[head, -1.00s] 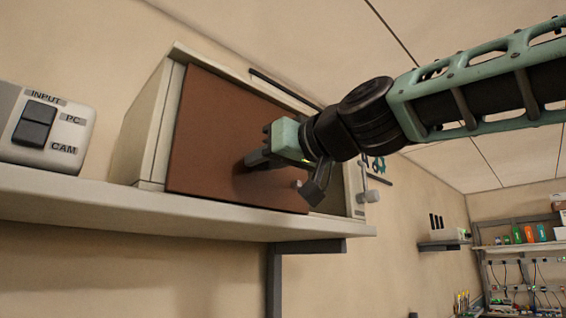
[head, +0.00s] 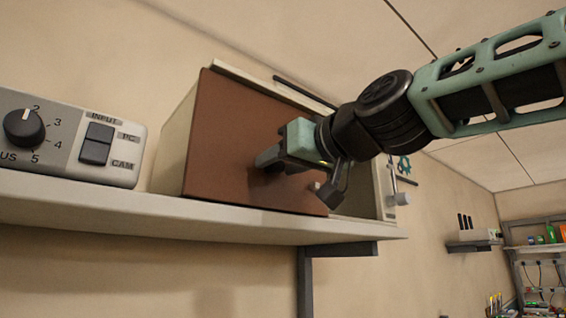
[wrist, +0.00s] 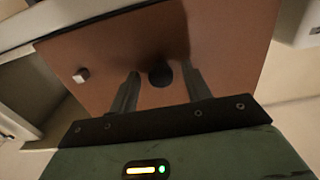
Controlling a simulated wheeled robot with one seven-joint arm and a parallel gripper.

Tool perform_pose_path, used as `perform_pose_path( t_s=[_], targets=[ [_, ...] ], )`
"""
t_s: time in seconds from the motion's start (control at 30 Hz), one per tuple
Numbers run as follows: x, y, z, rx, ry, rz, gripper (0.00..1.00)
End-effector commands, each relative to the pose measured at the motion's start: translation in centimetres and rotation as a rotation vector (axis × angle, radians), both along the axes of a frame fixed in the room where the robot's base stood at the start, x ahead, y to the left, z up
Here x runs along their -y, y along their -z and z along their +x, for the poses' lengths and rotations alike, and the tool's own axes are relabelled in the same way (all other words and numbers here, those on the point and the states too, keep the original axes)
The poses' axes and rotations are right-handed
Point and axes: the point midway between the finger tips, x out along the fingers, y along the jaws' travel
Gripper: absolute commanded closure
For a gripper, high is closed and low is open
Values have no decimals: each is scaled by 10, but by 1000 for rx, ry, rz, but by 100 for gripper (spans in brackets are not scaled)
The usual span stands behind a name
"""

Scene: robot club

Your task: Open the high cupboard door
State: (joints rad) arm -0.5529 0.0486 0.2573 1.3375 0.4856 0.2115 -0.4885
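The high cupboard (head: 178,135) stands on a wall shelf. Its brown door (head: 230,135) is partly open, with a gap to the pale frame at its right side. A small pale knob (head: 314,186) sits near the door's free edge; the wrist view shows the knob (wrist: 82,75) left of the fingers, outside them. My gripper (head: 296,182) is in front of the door, fingers apart and nothing held. In the wrist view the door (wrist: 225,50) lies beyond my gripper (wrist: 161,72). A dark round spot shows between the fingers; I cannot tell what it is or whether the fingers touch the door.
The shelf (head: 150,203) runs below the cupboard on a dark bracket (head: 305,280). A switch box with a dial (head: 75,140) stands left of the cupboard, on the hinge side. A smaller shelf (head: 474,246) and racks are farther right. Below the shelf the wall is bare.

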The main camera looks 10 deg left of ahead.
Motion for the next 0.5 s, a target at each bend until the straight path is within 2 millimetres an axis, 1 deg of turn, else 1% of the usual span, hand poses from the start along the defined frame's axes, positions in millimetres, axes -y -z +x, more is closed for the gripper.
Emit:
perform_pose_path(
  t_s=[0.3,0.37,0.5],
  targets=[
    [2,1,-2,1,0,1,52],
    [6,2,-4,1,1,0,52],
    [23,5,-17,3,3,1,52]
  ],
)
